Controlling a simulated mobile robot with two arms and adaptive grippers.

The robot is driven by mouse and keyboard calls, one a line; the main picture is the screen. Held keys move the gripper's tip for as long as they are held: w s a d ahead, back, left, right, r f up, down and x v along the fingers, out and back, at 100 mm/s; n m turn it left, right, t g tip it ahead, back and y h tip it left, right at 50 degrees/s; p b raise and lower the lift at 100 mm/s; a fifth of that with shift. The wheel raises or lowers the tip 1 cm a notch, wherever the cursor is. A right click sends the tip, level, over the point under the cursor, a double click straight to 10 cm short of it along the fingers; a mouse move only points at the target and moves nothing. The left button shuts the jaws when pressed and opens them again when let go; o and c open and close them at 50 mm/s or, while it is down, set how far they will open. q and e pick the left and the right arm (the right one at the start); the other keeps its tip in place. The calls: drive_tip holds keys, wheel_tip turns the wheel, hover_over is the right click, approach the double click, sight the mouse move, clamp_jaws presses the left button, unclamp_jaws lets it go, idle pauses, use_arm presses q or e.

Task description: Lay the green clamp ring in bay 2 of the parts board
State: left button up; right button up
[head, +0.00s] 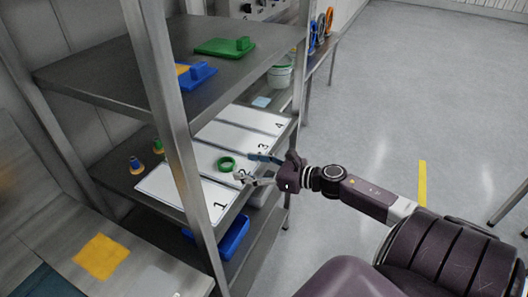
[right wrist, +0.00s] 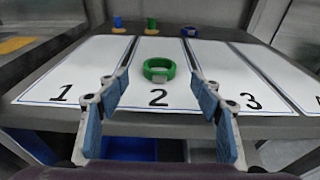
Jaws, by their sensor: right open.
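The green clamp ring (head: 226,164) lies flat on the white parts board (head: 157,185), in the bay marked 2. In the right wrist view the ring (right wrist: 159,70) sits behind the numeral 2, between the dividing lines of that bay (right wrist: 150,50). My right gripper (head: 247,169) is at the front edge of the board near bay 2. In the right wrist view its fingers (right wrist: 160,101) are spread apart and empty, with the ring beyond them and clear of them. My left gripper is not in view.
The board lies on a shelf under an upper shelf (head: 110,80) holding a green part (head: 225,46) and a blue part (head: 196,75). A shelf post (head: 180,130) stands left of my gripper. Small spools (head: 136,165) stand behind the board. A blue bin (head: 232,238) is below. Open floor lies right.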

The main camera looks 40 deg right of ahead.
drive_tip(key=shift+v, duration=2.7)
drive_tip(key=s+d+f+m+h, duration=0.2)
drive_tip(key=d+f+m, duration=0.1)
drive_tip(key=f+m, duration=0.3)
drive_tip(key=s+d+f+m+g+h, duration=0.15)
drive_tip(key=f+m, duration=0.25)
drive_tip(key=f, duration=0.4)
drive_tip(key=s+d+f+m+h, duration=0.2)
drive_tip(key=d+f+m+h, duration=0.1)
drive_tip(key=f+m, duration=0.3)
drive_tip(key=s+a+f+m+g+h, duration=0.1)
drive_tip(key=s+f+m+g, duration=0.1)
drive_tip(key=s+f+m, duration=0.45)
drive_tip(key=s+a+f+m+g, duration=0.1)
drive_tip(key=s+f, duration=0.2)
drive_tip(key=f, duration=0.6)
drive_tip(key=s+a+f+m+g, duration=0.4)
drive_tip(key=s+a+f+m, duration=0.3)
drive_tip(key=s+a+f, duration=0.3)
drive_tip(key=s+a+f+m+g+y, duration=0.1)
drive_tip(key=s+a+f+m+g, duration=0.4)
drive_tip(key=s+a+f, duration=0.5)
drive_tip(key=s+a+m, duration=0.2)
drive_tip(key=s+a, duration=0.2)
drive_tip(key=s, duration=0.3)
drive_tip(key=shift+f, duration=0.3)
drive_tip(key=shift+s+d+m+y, duration=0.1)
drive_tip(key=shift+m+y, duration=0.15)
